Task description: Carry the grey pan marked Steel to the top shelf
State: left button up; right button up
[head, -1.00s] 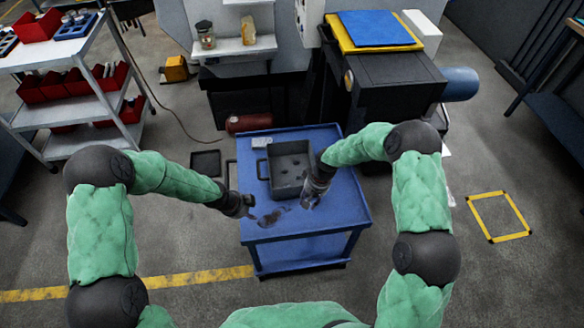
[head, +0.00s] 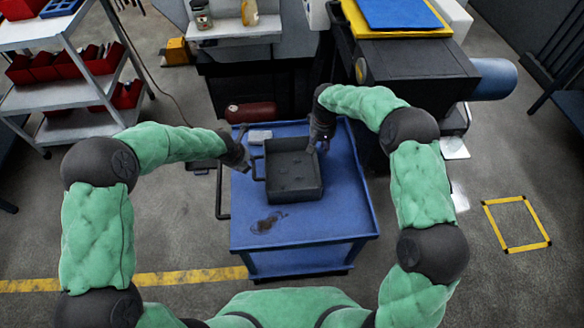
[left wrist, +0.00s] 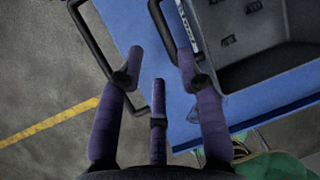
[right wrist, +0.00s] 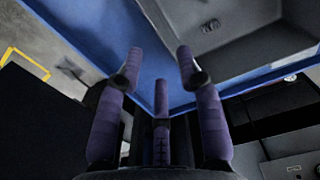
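The grey pan (head: 293,183), an open rectangular box with a bar handle on its left side, sits on the blue cart (head: 345,205). My left gripper (head: 246,163) is just left of the pan by that handle. In the left wrist view its fingers (left wrist: 160,62) are spread and empty, with the pan (left wrist: 275,70) at upper right and a pale label beside the handle. My right gripper (head: 318,145) is at the pan's far right corner. In the right wrist view its fingers (right wrist: 158,62) are spread near the pan's wall (right wrist: 240,70); contact is unclear.
A white shelf rack (head: 65,97) with red bins stands at the left. A wall shelf (head: 235,30) holds a jar and a bottle behind the cart. A dark machine (head: 420,75) stands close at the right. A dark stain (head: 268,222) marks the cart top.

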aim_at(253, 166)
jog(key=shift+r, duration=0.1)
pick_arm(q)
jog(key=shift+w, duration=0.1)
